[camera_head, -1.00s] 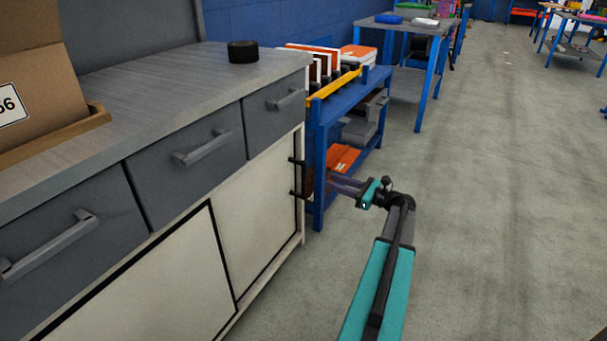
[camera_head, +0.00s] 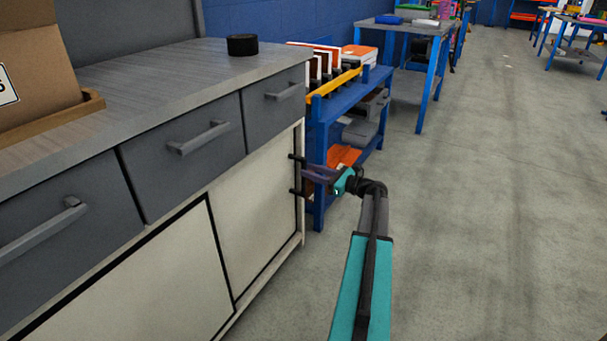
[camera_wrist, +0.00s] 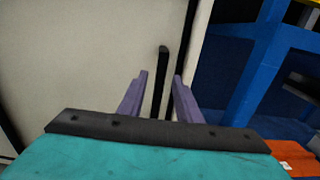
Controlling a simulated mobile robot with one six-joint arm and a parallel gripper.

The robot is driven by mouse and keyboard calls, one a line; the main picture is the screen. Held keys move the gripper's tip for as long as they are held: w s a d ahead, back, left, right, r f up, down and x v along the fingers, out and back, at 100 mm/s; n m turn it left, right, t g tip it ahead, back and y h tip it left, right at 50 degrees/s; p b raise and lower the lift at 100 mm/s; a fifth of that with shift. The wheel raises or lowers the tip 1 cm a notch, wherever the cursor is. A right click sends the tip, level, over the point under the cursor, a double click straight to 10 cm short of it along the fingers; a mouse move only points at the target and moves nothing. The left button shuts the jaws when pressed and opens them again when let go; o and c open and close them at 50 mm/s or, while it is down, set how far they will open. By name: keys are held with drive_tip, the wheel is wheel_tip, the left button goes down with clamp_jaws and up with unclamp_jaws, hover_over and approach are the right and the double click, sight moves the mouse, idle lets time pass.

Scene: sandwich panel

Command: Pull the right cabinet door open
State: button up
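The right cabinet door (camera_head: 250,215) is a pale panel with a dark edge, below the grey drawers, and looks closed. Its slim black upright handle (camera_wrist: 162,75) stands near the door's right edge in the wrist view. In the head view, the handle's dark ends (camera_head: 298,192) show beside my gripper (camera_head: 307,174). My gripper has purple fingers and also shows in the wrist view (camera_wrist: 159,82). Its fingers are open, one on each side of the handle, with visible gaps. The wrist view does not show clearly how deep the handle sits between them.
A blue shelf unit (camera_head: 318,160) stands close behind and to the right of my gripper. The counter (camera_head: 150,90) carries a cardboard box (camera_head: 40,70) and a black roll (camera_head: 242,45). Open floor (camera_head: 480,220) lies to the right.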

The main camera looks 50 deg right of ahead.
drive_tip(key=shift+b+x, duration=0.45)
drive_tip(key=shift+x, duration=1.25)
clamp_jaws()
